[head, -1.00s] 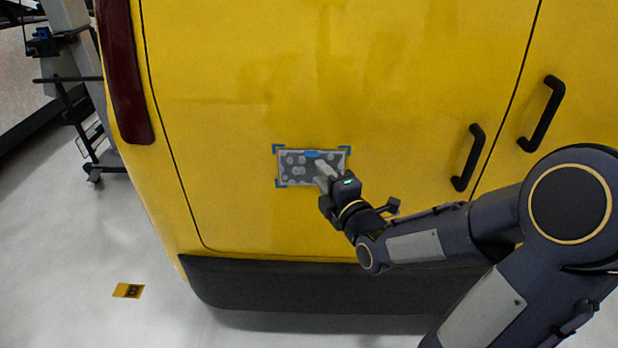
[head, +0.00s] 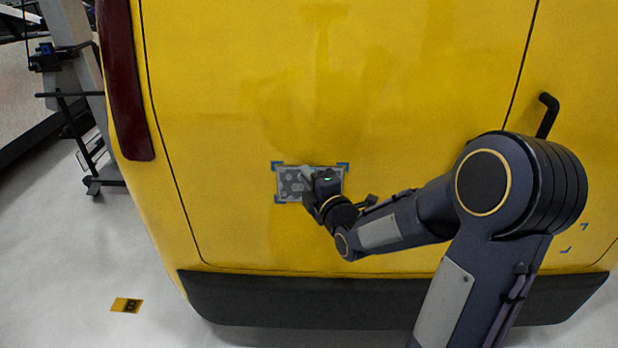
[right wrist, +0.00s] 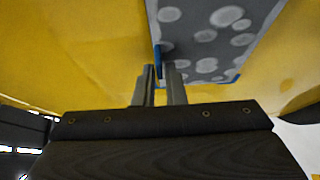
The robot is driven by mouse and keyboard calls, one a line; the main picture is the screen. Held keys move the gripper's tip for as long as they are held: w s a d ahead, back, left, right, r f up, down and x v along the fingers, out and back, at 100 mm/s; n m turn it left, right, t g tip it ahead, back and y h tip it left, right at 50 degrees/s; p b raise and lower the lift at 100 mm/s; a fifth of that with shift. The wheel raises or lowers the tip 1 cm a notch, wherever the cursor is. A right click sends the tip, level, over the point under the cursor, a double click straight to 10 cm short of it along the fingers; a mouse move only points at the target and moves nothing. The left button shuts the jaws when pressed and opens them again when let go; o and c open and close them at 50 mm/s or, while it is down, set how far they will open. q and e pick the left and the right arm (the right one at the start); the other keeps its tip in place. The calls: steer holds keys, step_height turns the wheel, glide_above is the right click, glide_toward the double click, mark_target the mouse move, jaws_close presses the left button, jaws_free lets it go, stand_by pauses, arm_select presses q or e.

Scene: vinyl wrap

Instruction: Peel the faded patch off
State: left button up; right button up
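The faded grey patch (head: 291,186) with pale round spots sits on the yellow van's rear door, with blue marks at its visible corners. My right gripper (head: 306,172) is at the patch's upper edge, covering the middle and much of the right side. In the right wrist view, the patch (right wrist: 205,35) fills the upper middle. A narrow blue tab (right wrist: 157,62) at its edge lies between the two fingertips of my right gripper (right wrist: 158,72). Narrow gaps seem to show beside the tab, so the fingers look slightly open. The patch looks flat. My left gripper is not in view.
The yellow door (head: 400,90) around the patch is clear. A black bumper (head: 300,298) runs below. Blue marks (head: 574,240) show at the lower right. A floor marker (head: 126,305) lies at the left.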

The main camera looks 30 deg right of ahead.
jaws_close()
steer(key=shift+s+a, duration=0.35)
steer(key=shift+s, duration=0.25)
stand_by(0.6)
steer(key=s+a, duration=0.3)
steer(key=s, duration=0.2)
steer(key=shift+s+a+b, duration=0.35)
steer(key=shift+s+b, duration=0.05)
stand_by(0.6)
stand_by(0.5)
steer(key=w+a+f+p, duration=0.1)
steer(key=a+f+p, duration=0.2)
steer(key=f, duration=0.3)
steer(key=w+a+f+y+p, duration=0.1)
steer(key=w+a+f+p, duration=0.1)
steer(key=f, duration=0.5)
steer(key=shift+a+n+p, duration=0.4)
steer(key=shift+a+p, duration=0.2)
steer(key=shift+a, duration=0.45)
